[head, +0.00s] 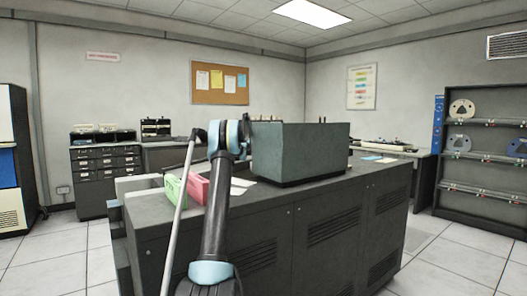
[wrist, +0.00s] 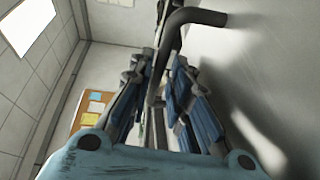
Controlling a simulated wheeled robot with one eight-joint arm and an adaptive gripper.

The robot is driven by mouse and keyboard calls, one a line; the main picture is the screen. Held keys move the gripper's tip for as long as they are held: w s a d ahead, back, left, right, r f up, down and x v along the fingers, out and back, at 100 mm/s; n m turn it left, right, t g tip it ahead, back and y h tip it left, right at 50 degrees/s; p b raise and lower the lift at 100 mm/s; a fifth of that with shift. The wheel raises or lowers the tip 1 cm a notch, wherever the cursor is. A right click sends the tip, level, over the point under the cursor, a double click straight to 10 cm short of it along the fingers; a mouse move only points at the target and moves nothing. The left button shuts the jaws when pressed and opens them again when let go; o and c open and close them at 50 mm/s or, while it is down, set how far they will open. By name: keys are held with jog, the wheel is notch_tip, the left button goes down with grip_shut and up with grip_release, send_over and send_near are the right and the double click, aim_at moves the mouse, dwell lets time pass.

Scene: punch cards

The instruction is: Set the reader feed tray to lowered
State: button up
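The reader appears to be the grey-green box (head: 300,150) on top of the dark cabinet in the head view. I cannot pick out its feed tray with certainty. My arm rises in front of the box's left end and hides part of it. In the wrist view my gripper (wrist: 160,105) has its two blue-padded fingers apart. A dark bent bar (wrist: 188,20) stands out near a pale grey surface (wrist: 265,60) and runs down between the fingers. I cannot tell whether the fingers touch it. The fingertips are mostly hidden in the head view.
A pink box (head: 195,188) and a green box (head: 173,187) stand on the left of the dark cabinet (head: 270,240), near my arm. A tape rack (head: 480,200) is at the right. Clear tiled floor (head: 465,262) lies right of the cabinet.

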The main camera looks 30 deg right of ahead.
jog(key=shift+x, duration=1.05)
grip_shut()
